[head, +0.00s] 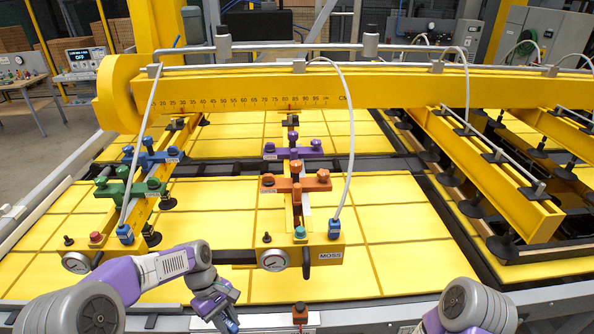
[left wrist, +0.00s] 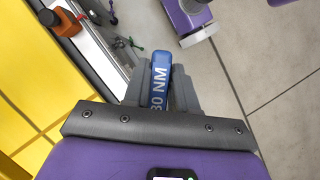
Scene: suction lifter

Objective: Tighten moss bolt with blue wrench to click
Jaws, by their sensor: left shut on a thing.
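My left gripper (head: 217,304) is shut on the blue wrench, low in the head view in front of the yellow panels. In the left wrist view the gripper (left wrist: 160,90) has its dark fingers on either side of the blue wrench handle (left wrist: 158,85), marked "30 NM". Only a small blue end of the wrench (head: 232,326) shows in the head view. The MOSS label (head: 331,256) is on the front end of the middle yellow arm, beside a gauge (head: 273,260). Which part there is the bolt is not clear. My right gripper is not in view.
A teal knob (head: 300,232) and a blue hose fitting (head: 334,229) stand on the MOSS end. Orange (head: 296,184), purple (head: 293,151) and green (head: 128,184) clamp pieces sit farther back. An orange block (head: 300,312) stands at the front edge.

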